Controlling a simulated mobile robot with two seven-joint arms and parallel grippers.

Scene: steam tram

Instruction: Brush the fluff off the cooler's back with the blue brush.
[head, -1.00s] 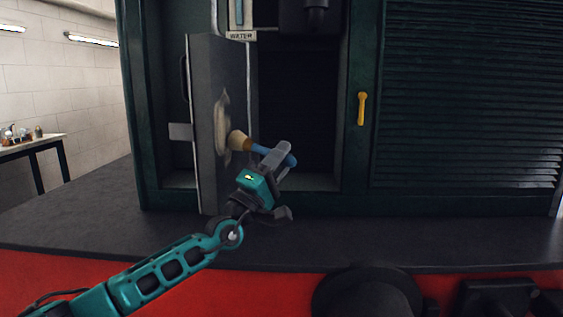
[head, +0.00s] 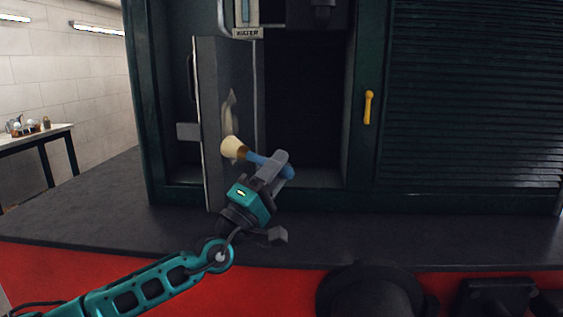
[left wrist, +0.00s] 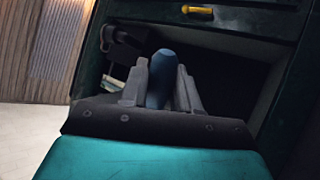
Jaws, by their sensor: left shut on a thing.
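The cooler's back (head: 217,80) is the upright dark grey panel left of centre in the head view. A pale patch of fluff (head: 230,107) clings to its face. My left gripper (head: 274,168) is shut on the handle of the blue brush (head: 257,159). The brush's cream bristles point left and overlap the panel just below the visible fluff. Whether they touch it, and whether fluff lies behind them, I cannot tell. In the left wrist view the blue handle end (left wrist: 161,78) stands between both fingers. My right gripper is not in view.
A dark open recess lies right of the panel, with a WATER label (head: 248,33) above. A yellow handle (head: 369,107) is on the green frame beside louvres (head: 470,100). A dark ledge (head: 330,236) runs below. A bench (head: 38,137) stands far left.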

